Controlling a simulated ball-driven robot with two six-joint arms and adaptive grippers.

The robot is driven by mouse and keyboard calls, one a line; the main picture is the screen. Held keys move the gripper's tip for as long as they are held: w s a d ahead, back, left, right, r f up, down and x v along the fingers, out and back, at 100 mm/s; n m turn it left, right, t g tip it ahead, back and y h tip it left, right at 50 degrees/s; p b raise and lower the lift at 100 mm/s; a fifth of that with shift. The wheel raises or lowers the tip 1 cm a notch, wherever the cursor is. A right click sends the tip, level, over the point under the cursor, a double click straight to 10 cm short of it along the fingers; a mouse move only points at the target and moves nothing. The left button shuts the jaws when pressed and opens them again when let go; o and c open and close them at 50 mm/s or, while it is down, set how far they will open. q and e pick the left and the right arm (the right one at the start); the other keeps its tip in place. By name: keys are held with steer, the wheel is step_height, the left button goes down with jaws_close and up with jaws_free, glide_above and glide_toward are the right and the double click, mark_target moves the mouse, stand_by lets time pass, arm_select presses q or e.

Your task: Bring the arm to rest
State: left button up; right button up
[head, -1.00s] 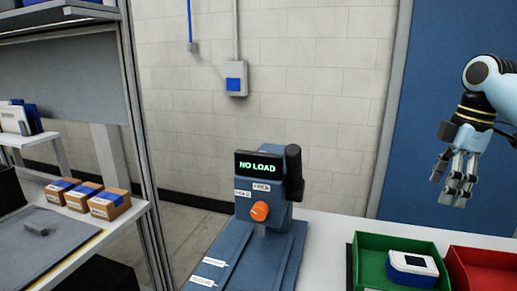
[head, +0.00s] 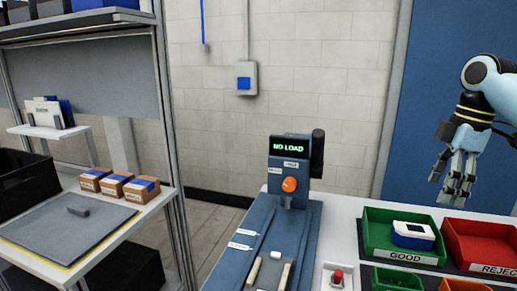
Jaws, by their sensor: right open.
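My right gripper (head: 455,190) hangs at the right side of the head view, fingers pointing down. It is open and empty, in the air above and behind the green and red bins. My right arm comes in from the right edge. My left gripper is not in view.
A test stand (head: 288,175) reading "NO LOAD" stands on the bench. A green bin (head: 385,253) labelled GOOD holds a white and blue device (head: 412,235). A red bin (head: 482,262) labelled REJECT is beside it. A shelf rack with several small boxes (head: 117,184) is at left.

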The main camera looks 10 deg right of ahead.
steer(key=s+a+f+m+h, duration=0.1)
steer(key=s+a+f+m, duration=0.3)
steer(key=s+a+f, duration=0.9)
steer(key=s+a+m+t+h, duration=0.1)
steer(key=s+a+m, duration=0.25)
steer(key=s, duration=0.25)
steer(key=s+a+m+t, duration=0.2)
steer(key=s+a+m, duration=0.15)
steer(key=s, duration=0.35)
step_height(320, 180, down, 34)
steer(key=d+g+b, duration=0.1)
steer(key=d+b, duration=0.2)
steer(key=b, duration=0.6)
arm_select(q)
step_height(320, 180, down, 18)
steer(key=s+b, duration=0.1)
steer(key=b, duration=0.8)
arm_select(e)
steer(key=s+f+g, duration=0.1)
steer(key=s+f, duration=0.9)
steer(key=f, duration=0.2)
steer(key=s+f+g, duration=0.1)
steer(key=s+f, duration=0.8)
steer(key=f, duration=0.4)
steer(key=shift+s+d+f+m, duration=0.2)
steer(key=shift+s+d+m, duration=0.15)
steer(key=shift+s+m, duration=0.05)
